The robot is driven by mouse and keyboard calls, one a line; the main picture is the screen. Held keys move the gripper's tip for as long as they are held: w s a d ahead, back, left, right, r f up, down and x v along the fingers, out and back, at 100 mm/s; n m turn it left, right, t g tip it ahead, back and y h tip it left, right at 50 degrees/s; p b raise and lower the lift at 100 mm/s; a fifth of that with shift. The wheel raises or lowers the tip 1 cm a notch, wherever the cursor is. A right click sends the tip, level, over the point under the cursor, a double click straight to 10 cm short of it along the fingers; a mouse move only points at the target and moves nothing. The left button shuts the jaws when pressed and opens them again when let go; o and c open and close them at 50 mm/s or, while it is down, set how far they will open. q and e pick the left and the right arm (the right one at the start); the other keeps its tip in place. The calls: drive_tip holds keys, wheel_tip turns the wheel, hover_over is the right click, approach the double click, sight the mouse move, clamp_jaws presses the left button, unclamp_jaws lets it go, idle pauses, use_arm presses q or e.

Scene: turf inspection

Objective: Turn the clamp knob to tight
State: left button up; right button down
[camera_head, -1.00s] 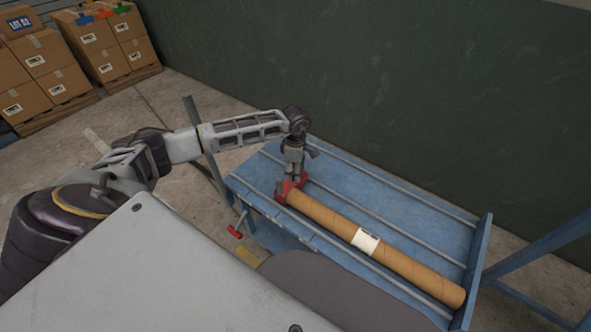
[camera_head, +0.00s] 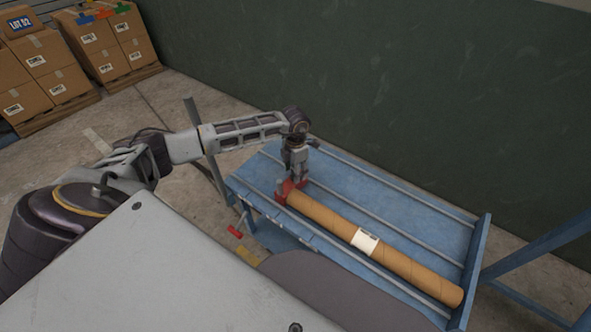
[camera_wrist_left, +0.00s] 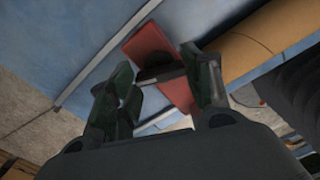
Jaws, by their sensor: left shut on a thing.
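The red clamp (camera_head: 284,192) sits at the left end of the blue tilted table (camera_head: 400,205), by the end of a brown cardboard tube (camera_head: 330,221). My left gripper (camera_head: 294,181) points down over it from above. In the left wrist view, the red clamp body (camera_wrist_left: 150,45) lies beneath my left gripper (camera_wrist_left: 165,83), with the dark clamp knob (camera_wrist_left: 160,74) between the two fingers. The gripper is shut on the knob. The fingers partly hide the clamp. My right gripper is in neither view.
The tube carries a white label (camera_head: 365,242) and lies along the table's rails. A red-handled lever (camera_head: 235,232) hangs at the table's left front edge. Stacked cardboard boxes (camera_head: 40,70) stand far left. A dark green wall (camera_head: 400,90) rises behind the table.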

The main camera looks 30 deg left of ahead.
use_arm(q)
drive_tip(key=shift+n+p, duration=0.45)
drive_tip(key=shift+n, duration=1.85)
drive_tip(key=o, duration=1)
drive_tip(key=shift+r, duration=0.1)
drive_tip(key=shift+r, duration=5.95)
